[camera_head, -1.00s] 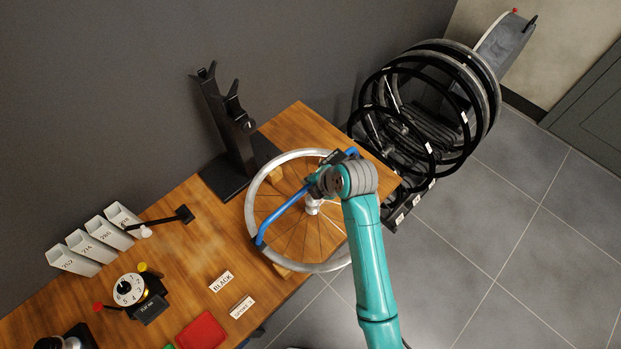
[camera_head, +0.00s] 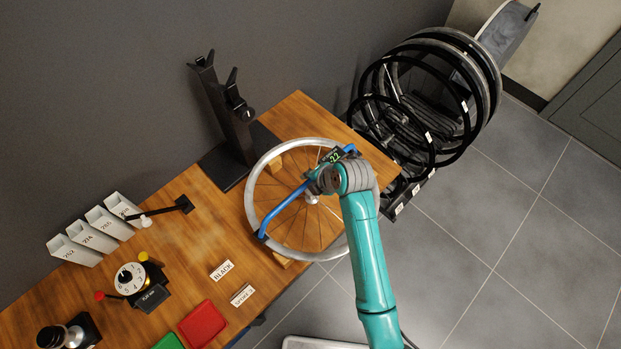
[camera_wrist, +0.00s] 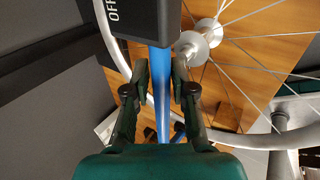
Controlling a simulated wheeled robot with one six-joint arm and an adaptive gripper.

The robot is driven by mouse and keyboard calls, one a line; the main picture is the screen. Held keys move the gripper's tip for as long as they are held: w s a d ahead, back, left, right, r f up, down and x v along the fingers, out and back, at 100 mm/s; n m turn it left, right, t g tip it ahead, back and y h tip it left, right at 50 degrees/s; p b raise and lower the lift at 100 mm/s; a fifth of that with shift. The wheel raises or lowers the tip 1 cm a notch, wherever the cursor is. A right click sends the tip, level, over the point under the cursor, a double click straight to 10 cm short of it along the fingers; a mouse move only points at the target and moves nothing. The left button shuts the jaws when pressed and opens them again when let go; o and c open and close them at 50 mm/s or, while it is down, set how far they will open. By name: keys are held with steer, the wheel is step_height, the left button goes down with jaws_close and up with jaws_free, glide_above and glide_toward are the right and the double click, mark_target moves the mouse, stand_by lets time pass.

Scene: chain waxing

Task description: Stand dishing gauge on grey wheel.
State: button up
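The dishing gauge (camera_head: 284,209) is a blue bar with a dark box (camera_head: 331,157) showing green digits. It lies across the grey wheel (camera_head: 254,171), its ends close to opposite sides of the rim; I cannot tell whether both touch. The wheel lies flat on small wooden blocks on the table, its hub and spokes showing. My gripper (camera_head: 316,183) is over the middle of the gauge. In the wrist view my fingers (camera_wrist: 160,75) sit close on both sides of the blue bar (camera_wrist: 161,95), seemingly pressed on it. The box marked OFF (camera_wrist: 145,18) is just beyond them.
A black stand (camera_head: 225,120) rises behind the wheel. Wheels hang on a rack (camera_head: 440,100) to the right. White bins (camera_head: 92,232), a dial device (camera_head: 135,284), a red tray (camera_head: 203,324) and label cards (camera_head: 221,270) are at the left.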

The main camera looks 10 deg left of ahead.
steer(key=shift+o, duration=0.8)
steer(key=v, duration=1.2)
steer(key=s+d+f+m+t+h, duration=0.1)
steer(key=s+d+f+m+t, duration=0.25)
steer(key=s+d+m, duration=0.35)
steer(key=s+d+f+m+t+h, duration=0.2)
steer(key=s+d+f+m, duration=0.3)
steer(key=s+m, duration=0.35)
steer(key=s+d+r+m+t+h, duration=0.1)
steer(key=s+d+r+m+t, duration=0.1)
steer(key=s+r+m, duration=0.4)
steer(key=s+d+r+m+t+h, duration=0.1)
steer(key=s+d+r+m+t, duration=0.2)
steer(key=s+r+m, duration=0.4)
steer(key=s+d+r, duration=0.1)
steer(key=s, duration=0.6)
steer(key=shift+d, duration=0.4)
